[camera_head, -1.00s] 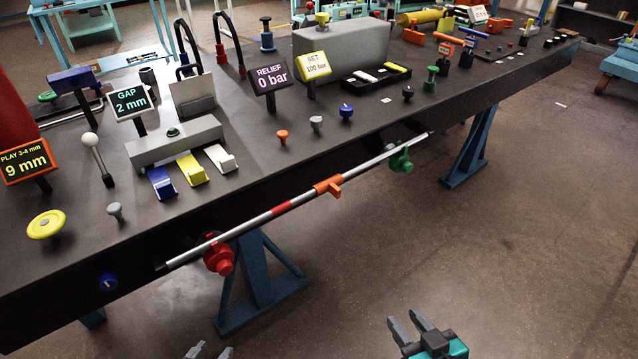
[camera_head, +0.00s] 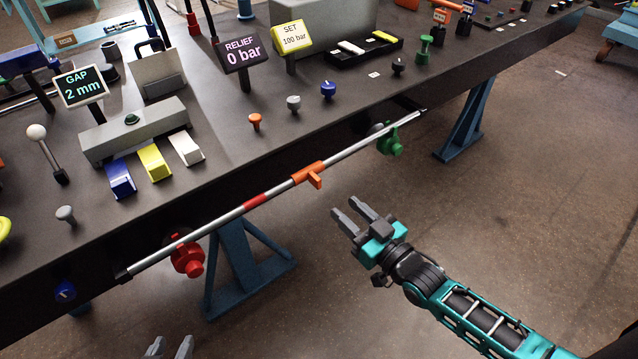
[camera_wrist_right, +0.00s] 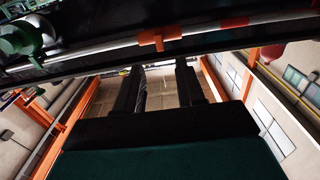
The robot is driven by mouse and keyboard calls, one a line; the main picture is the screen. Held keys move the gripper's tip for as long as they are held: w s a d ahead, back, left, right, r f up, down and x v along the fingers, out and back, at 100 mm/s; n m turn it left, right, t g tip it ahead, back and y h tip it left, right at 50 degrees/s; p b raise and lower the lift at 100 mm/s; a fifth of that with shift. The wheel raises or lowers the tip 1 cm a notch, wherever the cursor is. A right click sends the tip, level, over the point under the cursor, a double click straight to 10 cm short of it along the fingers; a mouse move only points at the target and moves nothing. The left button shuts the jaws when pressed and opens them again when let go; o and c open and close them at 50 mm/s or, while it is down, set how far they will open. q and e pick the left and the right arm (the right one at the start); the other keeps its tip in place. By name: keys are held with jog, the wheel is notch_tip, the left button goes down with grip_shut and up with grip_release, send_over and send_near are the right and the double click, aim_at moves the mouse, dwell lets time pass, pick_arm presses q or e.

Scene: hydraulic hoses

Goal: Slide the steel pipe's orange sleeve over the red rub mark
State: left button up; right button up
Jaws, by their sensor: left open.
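The steel pipe (camera_head: 215,224) runs along the front side of the bench. Its orange sleeve (camera_head: 307,173), with a short tab, sits to the right of the red rub mark (camera_head: 254,201). Bare pipe shows between them. The wrist view also shows the orange sleeve (camera_wrist_right: 160,39) and the red mark (camera_wrist_right: 235,22). My right gripper (camera_head: 345,206) is open and empty, below and right of the sleeve, apart from it. Its spread fingers (camera_wrist_right: 160,68) point toward the pipe in the wrist view. My left gripper (camera_head: 171,343) is open at the bottom edge, only its fingertips showing.
A red fitting (camera_head: 188,260) sits at the pipe's left part and a green one (camera_head: 391,142) near its right end. A blue bench leg (camera_head: 240,265) stands below the pipe. The bench top (camera_head: 230,155) carries knobs, signs and blocks. The floor in front is open.

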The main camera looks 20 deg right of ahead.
aim_at(320, 184)
jog(key=b+x, duration=0.1)
jog(key=x, duration=0.8)
jog(key=shift+w, duration=0.25)
grip_shut()
dwell(1.0)
